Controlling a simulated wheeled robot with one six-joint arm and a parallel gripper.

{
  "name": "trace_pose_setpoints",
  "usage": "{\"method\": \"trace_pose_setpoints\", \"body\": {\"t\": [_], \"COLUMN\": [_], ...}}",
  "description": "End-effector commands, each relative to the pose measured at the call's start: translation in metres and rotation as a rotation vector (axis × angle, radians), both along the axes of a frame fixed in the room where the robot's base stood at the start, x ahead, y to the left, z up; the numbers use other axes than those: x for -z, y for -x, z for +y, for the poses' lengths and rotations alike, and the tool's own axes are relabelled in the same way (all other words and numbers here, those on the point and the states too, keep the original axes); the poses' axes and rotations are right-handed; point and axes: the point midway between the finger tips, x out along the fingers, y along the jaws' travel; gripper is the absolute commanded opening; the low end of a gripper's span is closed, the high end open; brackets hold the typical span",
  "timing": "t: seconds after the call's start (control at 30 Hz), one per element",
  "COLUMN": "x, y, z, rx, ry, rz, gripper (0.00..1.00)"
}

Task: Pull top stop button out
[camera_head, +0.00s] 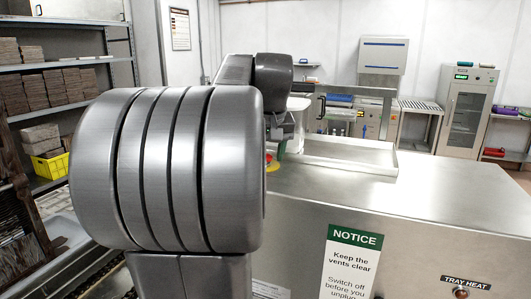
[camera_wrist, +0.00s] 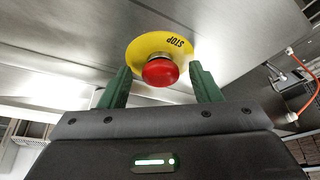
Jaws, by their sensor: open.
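The stop button (camera_wrist: 160,72) is a red mushroom head on a yellow round plate (camera_wrist: 137,50) marked STOP, set on a metal surface. In the wrist view my gripper (camera_wrist: 160,85) is open, with one green finger on each side of the red head. A gap shows between the head and each finger; I cannot tell how deep the fingers reach. In the head view only a bit of the red button (camera_head: 268,158) and yellow plate (camera_head: 272,167) shows on the machine top, mostly hidden behind my arm.
The steel machine (camera_head: 430,215) fills the right, with a notice sign (camera_head: 350,262) and a tray heat lamp (camera_head: 461,293) on its front. A shallow metal tray (camera_head: 345,155) lies on its top. Shelves with a yellow crate (camera_head: 52,165) stand left. A red hose (camera_wrist: 303,62) hangs right in the wrist view.

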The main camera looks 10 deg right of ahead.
Motion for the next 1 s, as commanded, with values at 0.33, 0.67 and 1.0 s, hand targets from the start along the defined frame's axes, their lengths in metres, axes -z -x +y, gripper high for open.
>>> {"method": "trace_pose_setpoints", "body": {"t": [0.33,0.67,1.0], "x": [0.0,-0.012,-0.013], "y": [0.0,0.0,0.0], "z": [0.0,0.0,0.0], "rx": [0.0,0.0,0.001], "ry": [0.0,0.0,0.002], "rz": [0.001,0.0,-0.006], "gripper": [0.02,0.0,0.37]}}
